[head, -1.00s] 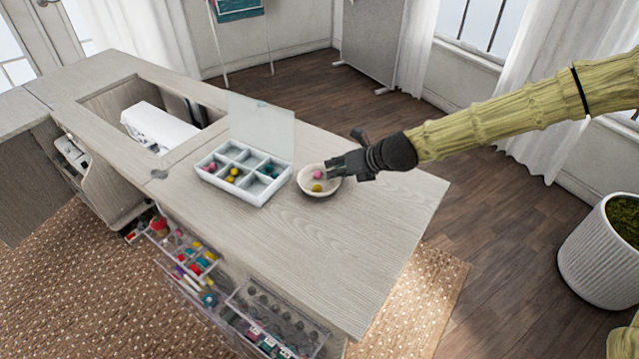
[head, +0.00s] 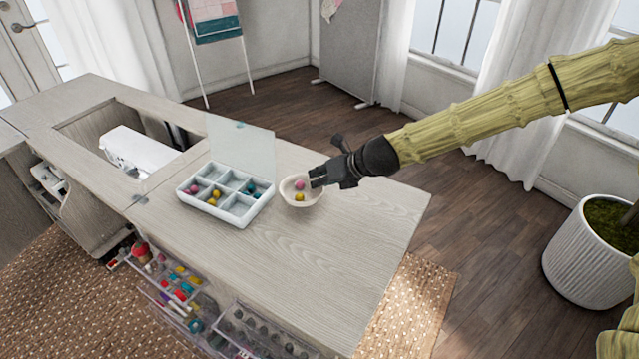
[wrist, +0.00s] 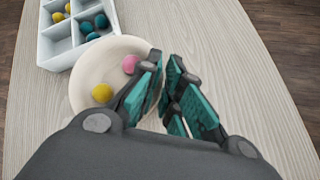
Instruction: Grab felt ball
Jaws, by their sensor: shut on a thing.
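The white bowl (head: 309,204) stands on the wooden top; it also shows in the wrist view (wrist: 84,76). In it lie a pink felt ball (head: 300,184) and a yellow felt ball (head: 299,197). In the wrist view the pink ball (wrist: 130,64) is right beside my left finger, and the yellow ball (wrist: 102,92) lies further left. My gripper (head: 316,177) is at the bowl's right side. Its teal-padded fingers (wrist: 165,72) are nearly together, shut on a felt ball; the fingers hide it, so its colour cannot be told.
A white compartment box (head: 238,222) with a raised clear lid (head: 240,140) stands left of the bowl, holding pink, yellow and teal balls. Open clear drawers (head: 262,338) of sewing supplies jut out below the front edge. The top right of the bowl is clear.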

